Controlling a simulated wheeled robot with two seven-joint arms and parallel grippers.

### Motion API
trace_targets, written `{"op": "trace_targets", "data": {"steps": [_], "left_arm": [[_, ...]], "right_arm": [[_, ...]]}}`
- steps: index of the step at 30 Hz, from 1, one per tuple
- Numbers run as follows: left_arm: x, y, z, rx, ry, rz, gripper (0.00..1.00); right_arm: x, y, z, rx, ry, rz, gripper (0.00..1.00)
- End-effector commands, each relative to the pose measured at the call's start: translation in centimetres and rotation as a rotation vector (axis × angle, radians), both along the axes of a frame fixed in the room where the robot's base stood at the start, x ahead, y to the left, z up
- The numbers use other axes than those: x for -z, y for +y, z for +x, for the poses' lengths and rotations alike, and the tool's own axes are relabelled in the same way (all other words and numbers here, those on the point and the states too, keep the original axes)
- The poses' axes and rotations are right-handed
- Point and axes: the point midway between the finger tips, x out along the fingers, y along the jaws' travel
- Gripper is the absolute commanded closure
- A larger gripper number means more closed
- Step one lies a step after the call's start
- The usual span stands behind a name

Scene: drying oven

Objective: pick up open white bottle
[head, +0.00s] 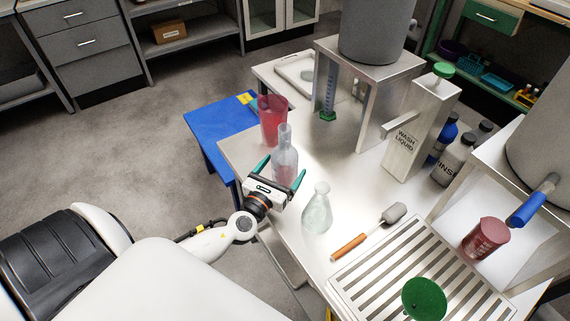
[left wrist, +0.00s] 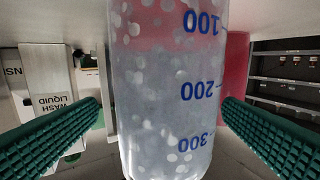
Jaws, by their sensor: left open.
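A translucent, whitish bottle (head: 285,162) with a narrow neck and no cap visible stands upright near the left edge of the steel table (head: 345,185). My left gripper (head: 284,174) is open, with its green fingers spread on either side of the bottle. In the left wrist view the bottle (left wrist: 165,90) fills the middle between the ribbed green fingers, with a visible gap on each side. It carries blue marks 100, 200 and 300 and pale spots. Its neck is outside that view. My right gripper is not in view.
A red beaker (head: 272,112) stands just behind the bottle, and a glass flask (head: 317,212) stands to its right. An orange-handled brush (head: 355,244), a slatted rack (head: 375,270) and the wash liquid container (head: 412,140) are further right. A blue table (head: 208,125) adjoins at left.

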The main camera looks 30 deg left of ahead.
Motion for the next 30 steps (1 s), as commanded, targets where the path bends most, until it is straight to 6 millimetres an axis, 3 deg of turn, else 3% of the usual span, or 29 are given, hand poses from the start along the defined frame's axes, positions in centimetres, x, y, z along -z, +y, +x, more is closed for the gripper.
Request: {"op": "trace_targets", "data": {"steps": [8, 17, 26, 30], "left_arm": [[0.0, 0.9, 3.9, -0.002, -0.002, -0.002, 0.10], [0.1, 0.9, 4.3, -0.001, 0.000, -0.002, 0.10], [0.1, 0.9, 4.3, -0.001, 0.000, -0.002, 0.59], [0.0, 0.9, 4.3, -0.001, -0.002, -0.001, 0.64]], "right_arm": [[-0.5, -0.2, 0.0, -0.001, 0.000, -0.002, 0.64], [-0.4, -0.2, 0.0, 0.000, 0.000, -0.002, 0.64], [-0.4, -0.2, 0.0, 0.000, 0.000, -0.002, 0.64], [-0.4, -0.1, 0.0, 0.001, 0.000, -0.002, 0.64]]}}
